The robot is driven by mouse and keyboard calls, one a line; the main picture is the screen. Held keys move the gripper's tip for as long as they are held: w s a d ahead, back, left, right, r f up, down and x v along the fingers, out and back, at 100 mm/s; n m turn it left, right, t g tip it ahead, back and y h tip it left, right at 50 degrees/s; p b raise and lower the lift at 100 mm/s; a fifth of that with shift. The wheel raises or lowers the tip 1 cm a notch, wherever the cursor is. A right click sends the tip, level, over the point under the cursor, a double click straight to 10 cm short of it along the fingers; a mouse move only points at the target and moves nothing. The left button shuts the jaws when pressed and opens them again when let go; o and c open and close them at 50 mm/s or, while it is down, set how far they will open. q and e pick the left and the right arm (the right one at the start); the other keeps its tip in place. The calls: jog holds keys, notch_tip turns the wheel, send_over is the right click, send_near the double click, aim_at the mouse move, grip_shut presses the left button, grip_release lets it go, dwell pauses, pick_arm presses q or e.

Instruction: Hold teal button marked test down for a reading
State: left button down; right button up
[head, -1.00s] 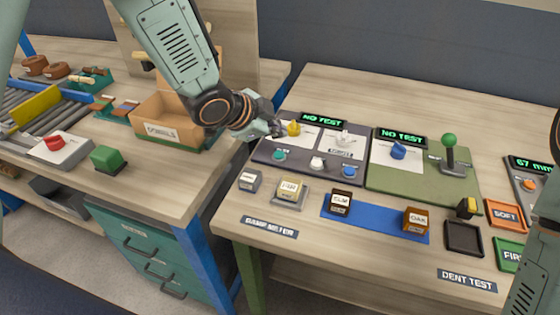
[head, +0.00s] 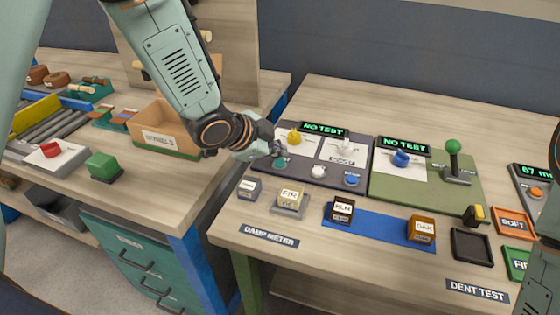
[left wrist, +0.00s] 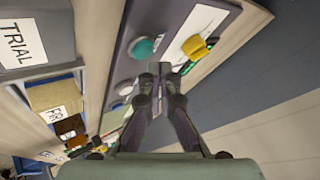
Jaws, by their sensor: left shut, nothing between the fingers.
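The teal button (head: 280,163) sits at the left front of the dark damp meter panel (head: 262,172). In the left wrist view the teal button (left wrist: 142,47) shows whole, ahead of the fingertips and a little left. My left gripper (head: 277,150) is shut and empty, with its tips just above and behind the button in the head view. In the left wrist view its fingertips (left wrist: 160,70) point between the teal button and the yellow knob (left wrist: 195,47). I cannot tell whether the tips touch anything. The display (head: 324,129) reads NO TEST. My right gripper is not in view.
A white button (head: 318,171) and a blue button (head: 352,179) lie along the same panel. The yellow knob (head: 294,137) stands close behind the gripper. Labelled blocks, such as the FIR block (head: 290,197), stand in front. A green panel (head: 410,187) with a lever is to the right.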

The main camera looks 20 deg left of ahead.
pick_arm(q)
jog(key=shift+a, duration=0.1)
jog(key=shift+s+r, duration=0.1)
jog(key=shift+s, duration=0.05)
dwell(0.4)
jog(key=shift+f, duration=0.2)
jog(key=shift+f, duration=0.25)
jog(key=shift+b, duration=0.3)
